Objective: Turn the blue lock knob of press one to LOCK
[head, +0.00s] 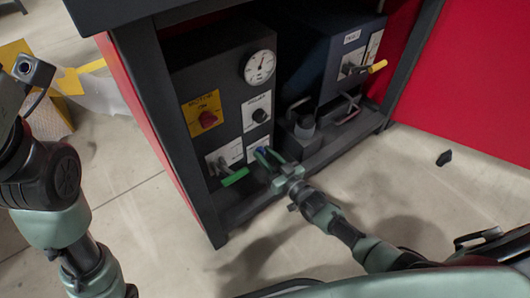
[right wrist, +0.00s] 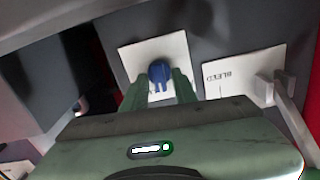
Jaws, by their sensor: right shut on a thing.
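The blue lock knob (right wrist: 160,72) sits on a white plate (right wrist: 130,60) in the right wrist view. My right gripper (right wrist: 160,84) is shut on it, with one green finger on each side. In the head view the same gripper (head: 268,156) reaches the lower right of the grey press panel (head: 228,80). The knob is mostly hidden there by the fingers. The plate's lettering is not readable, so I cannot tell the knob's setting. My left arm shows at the left edge of the head view, but its gripper fingers are not visible.
Close to the knob are a green-handled lever (head: 235,177), a black knob (head: 260,116), a red knob (head: 208,119) on a yellow plate and a gauge (head: 259,67). A yellow-handled lever (head: 376,66) is on the unit to the right. A dark frame post (head: 168,125) stands left.

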